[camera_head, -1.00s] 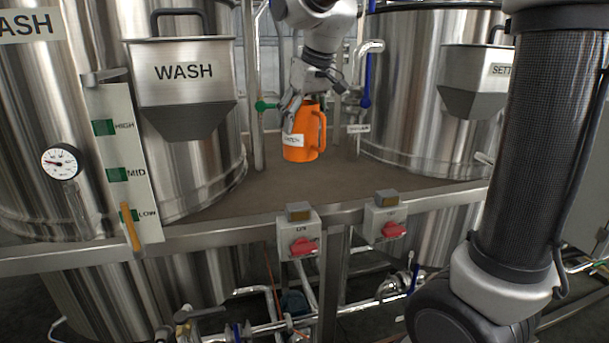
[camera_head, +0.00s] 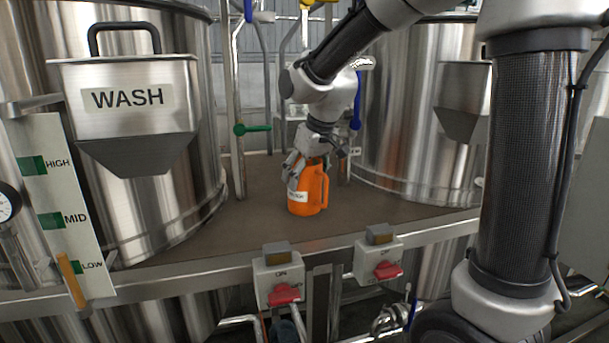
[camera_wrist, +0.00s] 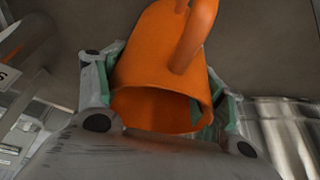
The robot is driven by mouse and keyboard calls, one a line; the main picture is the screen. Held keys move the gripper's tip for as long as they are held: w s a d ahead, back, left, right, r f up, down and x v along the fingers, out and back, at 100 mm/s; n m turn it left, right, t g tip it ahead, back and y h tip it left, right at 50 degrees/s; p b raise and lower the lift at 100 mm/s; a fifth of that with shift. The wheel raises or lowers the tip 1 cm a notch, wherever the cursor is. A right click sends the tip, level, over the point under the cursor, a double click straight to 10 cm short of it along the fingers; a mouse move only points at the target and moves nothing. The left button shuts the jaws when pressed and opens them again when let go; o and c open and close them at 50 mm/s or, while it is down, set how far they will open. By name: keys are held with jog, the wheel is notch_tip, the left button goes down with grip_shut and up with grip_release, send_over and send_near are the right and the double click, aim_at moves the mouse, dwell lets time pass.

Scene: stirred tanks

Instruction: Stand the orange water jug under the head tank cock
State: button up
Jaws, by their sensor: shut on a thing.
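The orange water jug (camera_head: 310,192) is upright over the brown deck, with a white label and its handle to the right. My gripper (camera_head: 303,170) is shut on its upper body. In the wrist view the jug (camera_wrist: 155,60) lies between the two fingers of my gripper (camera_wrist: 168,82), its open mouth towards the camera. I cannot tell whether its base touches the deck. A green-handled cock (camera_head: 252,129) is on a pipe left of the jug. A blue lever (camera_head: 356,108) is behind it to the right. I cannot tell which is the head tank cock.
A steel tank with a WASH hopper (camera_head: 128,97) stands at the left, another tank (camera_head: 410,130) at the right. The brown deck (camera_head: 250,220) is clear around the jug. Switch boxes (camera_head: 278,275) with red knobs line the front rail (camera_head: 200,268).

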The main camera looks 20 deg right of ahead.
jog(key=o, duration=1.3)
jog(key=shift+f, duration=0.1)
jog(key=v, duration=1.1)
jog(key=shift+s+r, duration=0.2)
jog(key=shift+r, duration=0.2)
jog(key=shift+s+d+r, duration=0.15)
jog(key=shift+s+d, duration=0.05)
jog(key=s+d+f+m, duration=0.1)
jog(key=s+d+f, duration=0.2)
jog(key=s, duration=0.4)
jog(key=s+d+f+m+h, duration=0.1)
jog(key=s+d+f+m, duration=0.1)
jog(key=s+d, duration=0.3)
jog(key=s+d+f+m, duration=0.1)
jog(key=s+d+f, duration=0.2)
jog(key=s, duration=0.7)
jog(key=shift+s+d+f+m+h, duration=0.1)
jog(key=shift+d+f+m+h, duration=0.1)
jog(key=shift+d, duration=0.35)
jog(key=shift+s+d+f+m+h, duration=0.1)
jog(key=shift+d+f, duration=0.05)
jog(key=shift+d, duration=0.35)
